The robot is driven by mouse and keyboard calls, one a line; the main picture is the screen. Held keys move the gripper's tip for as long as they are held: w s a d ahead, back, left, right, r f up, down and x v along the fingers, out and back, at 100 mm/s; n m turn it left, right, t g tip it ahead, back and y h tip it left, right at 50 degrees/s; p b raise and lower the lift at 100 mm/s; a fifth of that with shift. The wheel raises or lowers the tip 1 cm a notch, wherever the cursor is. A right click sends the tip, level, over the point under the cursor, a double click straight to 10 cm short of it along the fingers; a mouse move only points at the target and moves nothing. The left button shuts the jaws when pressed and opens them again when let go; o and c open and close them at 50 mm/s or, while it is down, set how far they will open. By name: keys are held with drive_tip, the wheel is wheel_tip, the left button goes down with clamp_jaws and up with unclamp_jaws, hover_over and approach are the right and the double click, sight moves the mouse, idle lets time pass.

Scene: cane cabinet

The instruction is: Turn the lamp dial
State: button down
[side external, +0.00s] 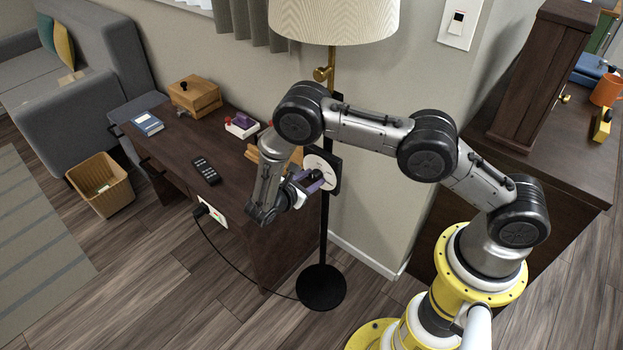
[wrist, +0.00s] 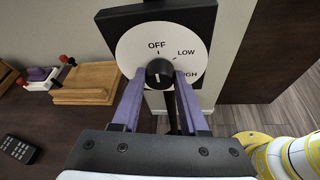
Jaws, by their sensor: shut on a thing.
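The lamp dial is a round white face (wrist: 130,50) on a black square plate, marked OFF, LOW and a partly hidden HIGH. A black knob (wrist: 160,72) sits at its lower middle, with a white mark on its front. My gripper (wrist: 161,80) has its purple fingers on either side of the knob, shut on it. The right finger covers part of HIGH. In the side external view, my gripper (side external: 313,181) reaches the dial face (side external: 324,165) on the lamp's black pole. The lamp has a cream shade (side external: 335,18) and a round black base (side external: 321,287).
A dark wooden desk (side external: 225,150) stands left of the lamp, with a black remote (side external: 206,170), a wooden box (side external: 195,95) and a wooden tray (wrist: 86,83). A cable runs from the desk's side to the lamp base. A dark cabinet (side external: 480,180) stands at right.

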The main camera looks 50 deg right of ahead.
drive_tip(key=shift+m, duration=0.3)
drive_tip(key=m+t, duration=0.2)
drive_tip(key=m, duration=0.1)
drive_tip(key=shift+s+f+m+t+h, duration=0.1)
drive_tip(key=shift+s+m+t+h, duration=0.05)
drive_tip(key=shift+m+t+h, duration=0.25)
drive_tip(key=m+t+h, duration=0.1)
drive_tip(key=m+t, duration=0.1)
drive_tip(key=m, duration=0.2)
drive_tip(key=shift+f, duration=0.1)
drive_tip(key=shift+m, duration=0.3)
drive_tip(key=shift+c, duration=2.2)
unclamp_jaws()
drive_tip(key=shift+s+a, duration=0.1)
drive_tip(key=shift+a, duration=0.05)
drive_tip(key=v, duration=1.3)
drive_tip(key=shift+a+f, duration=0.25)
drive_tip(key=shift+a, duration=0.1)
